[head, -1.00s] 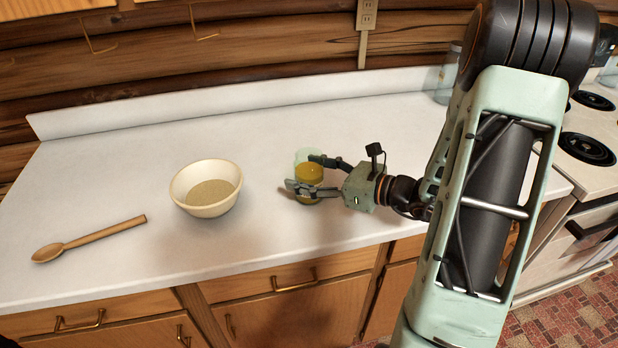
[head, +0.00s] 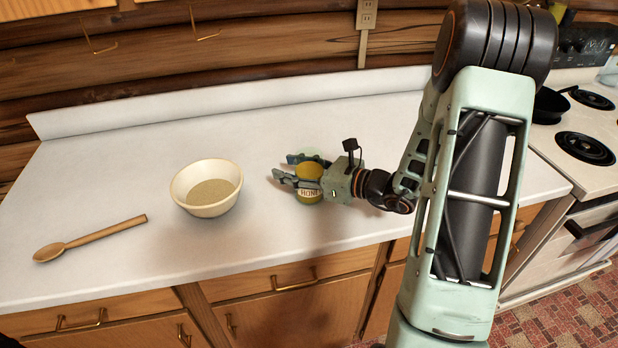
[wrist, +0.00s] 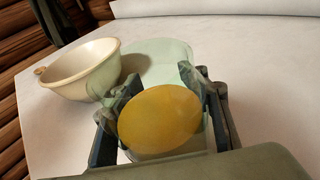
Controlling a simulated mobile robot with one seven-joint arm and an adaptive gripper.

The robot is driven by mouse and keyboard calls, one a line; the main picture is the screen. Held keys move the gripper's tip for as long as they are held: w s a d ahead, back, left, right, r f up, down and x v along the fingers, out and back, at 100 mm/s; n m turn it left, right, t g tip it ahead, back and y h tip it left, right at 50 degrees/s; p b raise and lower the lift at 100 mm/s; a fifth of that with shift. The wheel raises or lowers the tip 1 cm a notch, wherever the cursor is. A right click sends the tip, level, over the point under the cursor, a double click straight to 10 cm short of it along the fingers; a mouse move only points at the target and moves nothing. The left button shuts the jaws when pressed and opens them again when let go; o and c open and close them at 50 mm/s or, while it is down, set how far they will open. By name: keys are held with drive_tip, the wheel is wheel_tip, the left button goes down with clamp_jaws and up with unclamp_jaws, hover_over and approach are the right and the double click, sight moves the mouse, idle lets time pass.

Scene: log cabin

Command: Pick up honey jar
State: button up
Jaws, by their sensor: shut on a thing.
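The jar looks about upright at the counter. I cannot tell whether its base touches the surface.
A cream bowl (head: 207,207) stands left of the jar on the white counter (head: 110,180). A wooden spoon (head: 90,239) lies farther left. A stove (head: 575,135) with a pan (head: 549,105) stands at right.

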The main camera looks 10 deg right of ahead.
clamp_jaws()
drive_tip(key=shift+r, duration=0.25)
idle(0.4)
